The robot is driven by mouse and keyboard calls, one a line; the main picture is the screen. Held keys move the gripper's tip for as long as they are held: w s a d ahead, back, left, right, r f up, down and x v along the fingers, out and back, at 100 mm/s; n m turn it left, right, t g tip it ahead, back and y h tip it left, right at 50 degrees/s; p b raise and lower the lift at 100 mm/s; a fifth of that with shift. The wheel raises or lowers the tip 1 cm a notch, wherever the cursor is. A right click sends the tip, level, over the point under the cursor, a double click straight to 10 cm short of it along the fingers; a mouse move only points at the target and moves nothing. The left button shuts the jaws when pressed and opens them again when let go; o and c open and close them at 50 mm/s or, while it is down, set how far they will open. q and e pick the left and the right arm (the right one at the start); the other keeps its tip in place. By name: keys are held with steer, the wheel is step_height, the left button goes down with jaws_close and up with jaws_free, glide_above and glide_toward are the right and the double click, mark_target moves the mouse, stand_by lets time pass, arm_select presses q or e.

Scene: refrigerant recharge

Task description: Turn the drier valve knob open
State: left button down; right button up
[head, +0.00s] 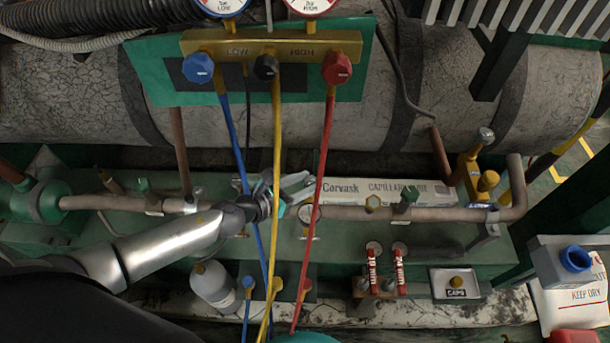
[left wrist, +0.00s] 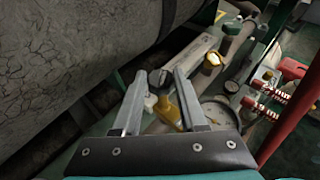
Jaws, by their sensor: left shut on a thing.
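My left gripper (head: 290,193) reaches in from the left to the copper pipe line, behind the yellow and red hoses. In the left wrist view its two fingers (left wrist: 160,88) stand on either side of a dark knob (left wrist: 158,77), shut on it. A brass valve part (left wrist: 172,112) shows between the fingers, below the knob. The fingers and hoses hide the knob in the head view, so how far it is turned cannot be told. My right gripper is not in view.
A gauge manifold (head: 270,48) with blue, black and red knobs stands above. Blue, yellow and red hoses (head: 318,170) hang across the work area. A white bottle (head: 213,285) and caps tray (head: 455,283) are in front.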

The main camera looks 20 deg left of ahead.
arm_select(q)
steer(key=n+y+p, duration=0.1)
steer(key=n+t+y+p, duration=0.1)
steer(key=n+y+p, duration=0.1)
steer(key=shift+s+d, duration=0.15)
steer(key=shift+d, duration=0.1)
steer(key=n+y+p, duration=0.1)
steer(key=n+y, duration=0.1)
steer(key=shift+d+t+y, duration=0.15)
steer(key=shift+t+y, duration=0.25)
steer(key=shift+d+n+y, duration=0.15)
steer(key=shift+n+y, duration=1.65)
steer(key=shift+y, duration=0.1)
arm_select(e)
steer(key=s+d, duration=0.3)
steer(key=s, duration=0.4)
arm_select(q)
steer(key=shift+n+g+y, duration=0.3)
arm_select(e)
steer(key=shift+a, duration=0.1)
arm_select(q)
steer(key=shift+c, duration=2.3)
jaws_free()
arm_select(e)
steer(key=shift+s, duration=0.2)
arm_select(q)
steer(key=shift+p, duration=0.3)
